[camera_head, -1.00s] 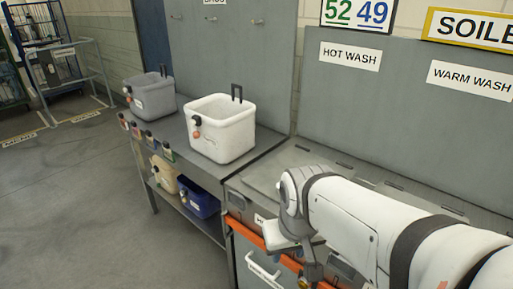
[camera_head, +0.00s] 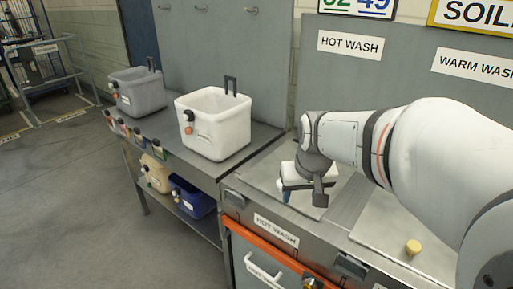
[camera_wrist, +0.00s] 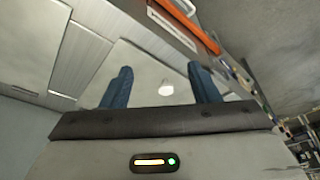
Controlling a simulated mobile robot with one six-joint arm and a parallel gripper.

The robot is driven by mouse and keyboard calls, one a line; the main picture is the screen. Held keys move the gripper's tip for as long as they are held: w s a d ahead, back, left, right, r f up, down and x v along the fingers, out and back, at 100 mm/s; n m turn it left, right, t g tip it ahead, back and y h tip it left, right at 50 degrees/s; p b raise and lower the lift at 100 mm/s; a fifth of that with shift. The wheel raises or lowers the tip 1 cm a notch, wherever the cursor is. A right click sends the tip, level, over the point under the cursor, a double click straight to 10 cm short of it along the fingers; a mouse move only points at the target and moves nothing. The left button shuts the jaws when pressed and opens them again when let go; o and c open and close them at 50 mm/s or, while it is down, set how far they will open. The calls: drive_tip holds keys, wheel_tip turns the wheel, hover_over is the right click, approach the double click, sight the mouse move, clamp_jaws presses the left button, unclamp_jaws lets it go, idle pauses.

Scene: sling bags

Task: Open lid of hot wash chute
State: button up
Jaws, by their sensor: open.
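The hot wash chute lid (camera_head: 262,172) is a flat grey metal panel in the counter below the HOT WASH sign (camera_head: 350,43). It lies shut. My gripper (camera_head: 287,197) is over this lid, pointing down, with blue fingers apart and nothing between them. In the wrist view the lid (camera_wrist: 140,62) fills the space between and beyond the fingers (camera_wrist: 161,78). A small pale knob (camera_wrist: 166,89) on the lid shows between the fingers, nearer the middle than either finger. In the head view this knob is hidden by my gripper.
A lid with a yellow knob (camera_head: 413,247) lies to the right. An orange bar (camera_head: 262,232) runs along the counter's front above a grey bin. A white bag (camera_head: 213,125) and a grey bag (camera_head: 138,92) stand on the left table. Open floor lies front left.

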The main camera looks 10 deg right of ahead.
drive_tip(key=w+f+t+b, duration=0.1)
drive_tip(key=w+f+b, duration=0.25)
drive_tip(key=w, duration=1.15)
drive_tip(key=x, duration=0.7)
drive_tip(key=shift+w+a+f, duration=0.1)
drive_tip(key=shift+f, duration=0.3)
drive_tip(key=shift+c, duration=0.3)
